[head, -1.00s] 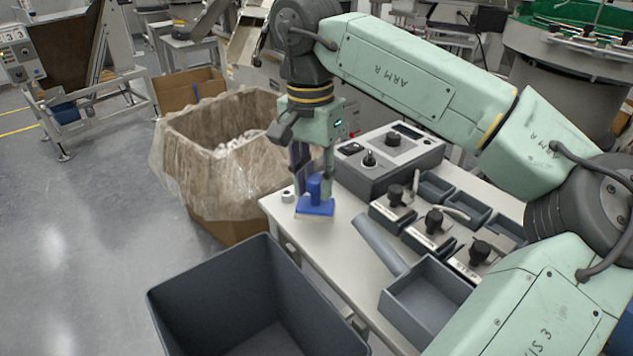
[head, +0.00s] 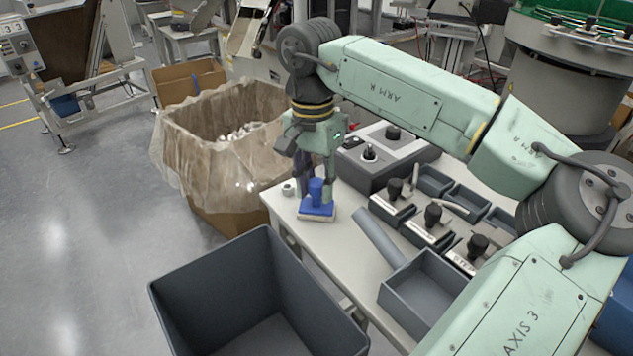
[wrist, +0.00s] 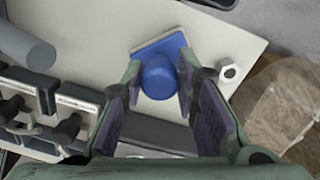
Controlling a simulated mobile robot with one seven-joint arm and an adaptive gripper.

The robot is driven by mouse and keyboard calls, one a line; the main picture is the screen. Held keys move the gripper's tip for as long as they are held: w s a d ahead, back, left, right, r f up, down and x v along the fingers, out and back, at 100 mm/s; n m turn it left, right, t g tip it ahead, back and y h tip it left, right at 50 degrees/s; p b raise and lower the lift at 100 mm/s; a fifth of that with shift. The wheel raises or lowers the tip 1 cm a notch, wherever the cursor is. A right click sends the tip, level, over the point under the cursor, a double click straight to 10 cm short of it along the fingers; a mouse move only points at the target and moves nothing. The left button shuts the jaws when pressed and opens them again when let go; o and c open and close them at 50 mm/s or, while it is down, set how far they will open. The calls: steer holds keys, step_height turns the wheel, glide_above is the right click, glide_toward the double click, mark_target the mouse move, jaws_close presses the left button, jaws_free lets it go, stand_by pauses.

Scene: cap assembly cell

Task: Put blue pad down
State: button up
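The blue pad (head: 317,212) is a flat square block with a pale underside and a round upright knob on top. It is over the near left corner of the pale bench (head: 345,250), at or just above its surface; I cannot tell whether it touches. My gripper (head: 317,192) points down with one finger on each side of the knob, closed against it. In the wrist view, the blue pad (wrist: 159,75) shows between the two fingertips (wrist: 160,78), with the flat part beyond the knob.
A small metal nut-like part (head: 288,188) lies left of the pad. A control box (head: 375,165), black-knobbed fixtures (head: 432,215) and a grey tray (head: 425,290) stand to the right. A large grey bin (head: 255,290) is in front; a lined carton (head: 225,140) is behind left.

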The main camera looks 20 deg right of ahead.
mark_target(314, 180)
steer(key=o, duration=0.3)
steer(key=shift+o, duration=0.2)
step_height(314, 180, up, 12)
steer(key=shift+w+a+r, duration=0.15)
steer(key=shift+w+r, duration=0.05)
steer(key=shift+r, duration=0.05)
stand_by(0.4)
